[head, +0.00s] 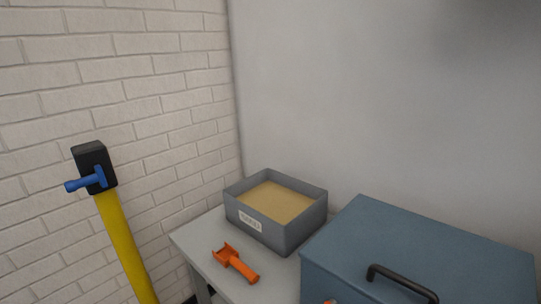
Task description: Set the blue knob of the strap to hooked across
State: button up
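A blue knob (86,182) shows at the left in the head view. It is a T-shaped handle on the front of a black block (95,162). The block tops a yellow strap or post (126,246) that runs down and slightly right, in front of the brick wall. The knob's stem points left and a little toward me. Where the strap's lower end goes is out of view. My gripper is not in view.
A grey table (203,240) stands right of the strap. It bears a grey bin of sand (290,235) and an orange scoop (235,263). A blue box (430,245) with a black handle (402,281) fills the lower right. Brick and plain walls close the back.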

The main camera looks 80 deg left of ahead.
aim_at(71, 187)
jog(key=u, duration=3.3)
